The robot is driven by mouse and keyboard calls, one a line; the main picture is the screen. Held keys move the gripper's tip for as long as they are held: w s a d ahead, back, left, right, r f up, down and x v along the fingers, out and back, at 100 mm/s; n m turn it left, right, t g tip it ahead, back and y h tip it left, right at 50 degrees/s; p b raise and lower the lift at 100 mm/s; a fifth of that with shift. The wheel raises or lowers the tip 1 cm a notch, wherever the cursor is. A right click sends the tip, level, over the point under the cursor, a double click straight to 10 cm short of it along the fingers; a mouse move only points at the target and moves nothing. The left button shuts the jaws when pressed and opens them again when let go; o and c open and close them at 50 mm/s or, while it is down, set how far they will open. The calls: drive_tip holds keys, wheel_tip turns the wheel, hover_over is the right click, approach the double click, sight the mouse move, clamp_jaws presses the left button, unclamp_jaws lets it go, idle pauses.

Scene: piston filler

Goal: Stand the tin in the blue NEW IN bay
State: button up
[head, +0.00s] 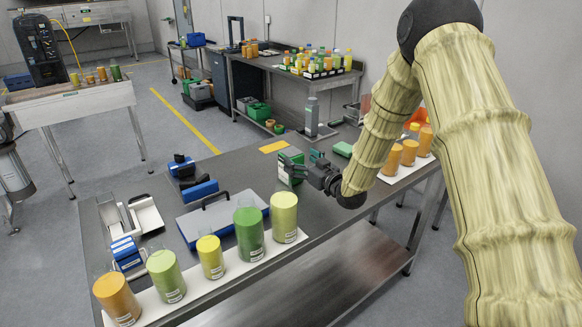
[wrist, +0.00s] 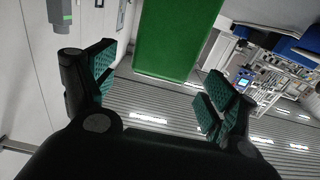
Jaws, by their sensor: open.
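A green tin with a white part (head: 291,166) is on the dark worktop, just left of my gripper in the head view. In the wrist view the green tin (wrist: 178,36) fills the top middle, just beyond the fingertips. My gripper (head: 314,168) points left at the tin. Its fingers stand apart (wrist: 157,84), with nothing between them that I can see. No NEW IN label is legible. Several blue things are on the worktop, and I cannot tell which is the bay.
A row of orange, green and yellow cylinders (head: 211,257) stands on a white strip along the near edge. Orange cylinders (head: 409,153) stand behind my arm.

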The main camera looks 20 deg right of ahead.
sight(291, 152)
drive_tip(key=shift+w+a+r, duration=0.15)
drive_tip(key=shift+w+a, duration=0.05)
drive_tip(key=shift+w, duration=0.25)
drive_tip(key=shift+p+x, duration=0.8)
drive_tip(key=shift+x, duration=1.5)
drive_tip(key=shift+d, duration=0.1)
drive_tip(key=c, duration=1.7)
clamp_jaws()
drive_tip(key=shift+r, duration=0.1)
